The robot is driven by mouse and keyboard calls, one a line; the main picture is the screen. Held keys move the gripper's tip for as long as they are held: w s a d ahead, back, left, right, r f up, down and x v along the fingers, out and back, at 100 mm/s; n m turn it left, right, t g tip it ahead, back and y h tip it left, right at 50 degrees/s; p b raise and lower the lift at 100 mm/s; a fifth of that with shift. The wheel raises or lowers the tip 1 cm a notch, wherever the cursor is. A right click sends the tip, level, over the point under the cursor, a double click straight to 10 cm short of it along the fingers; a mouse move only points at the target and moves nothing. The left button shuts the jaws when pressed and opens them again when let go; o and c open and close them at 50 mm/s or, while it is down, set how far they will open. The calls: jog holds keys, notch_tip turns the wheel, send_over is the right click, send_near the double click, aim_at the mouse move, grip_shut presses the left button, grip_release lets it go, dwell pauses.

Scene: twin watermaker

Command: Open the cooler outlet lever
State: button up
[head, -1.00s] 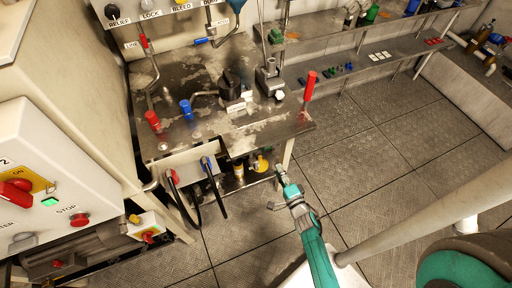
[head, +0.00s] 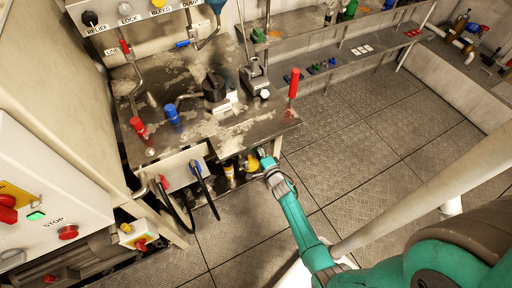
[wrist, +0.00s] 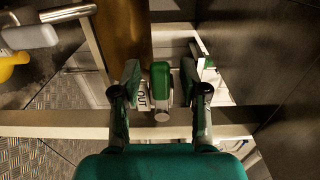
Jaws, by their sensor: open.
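In the wrist view a green lever (wrist: 160,80) stands upright in front of a label reading OUT (wrist: 144,101), beside a brass-coloured cylinder (wrist: 122,40). My gripper (wrist: 160,91) is open, with one finger on each side of the lever and visible gaps between. A round grey metal end (wrist: 161,116) shows just below the lever. In the head view my gripper (head: 266,162) is low at the bench's right front corner. The lever cannot be made out in the head view.
A pale frame bar (wrist: 60,124) crosses below the lever in the wrist view. A yellow part (wrist: 10,66) and a grey handle (wrist: 30,37) lie to the left. The steel bench (head: 240,130) overhangs my gripper. The floor (head: 370,130) to the right is clear.

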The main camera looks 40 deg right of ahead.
jog(key=shift+w, duration=0.15)
jog(key=shift+c, duration=0.3)
grip_shut()
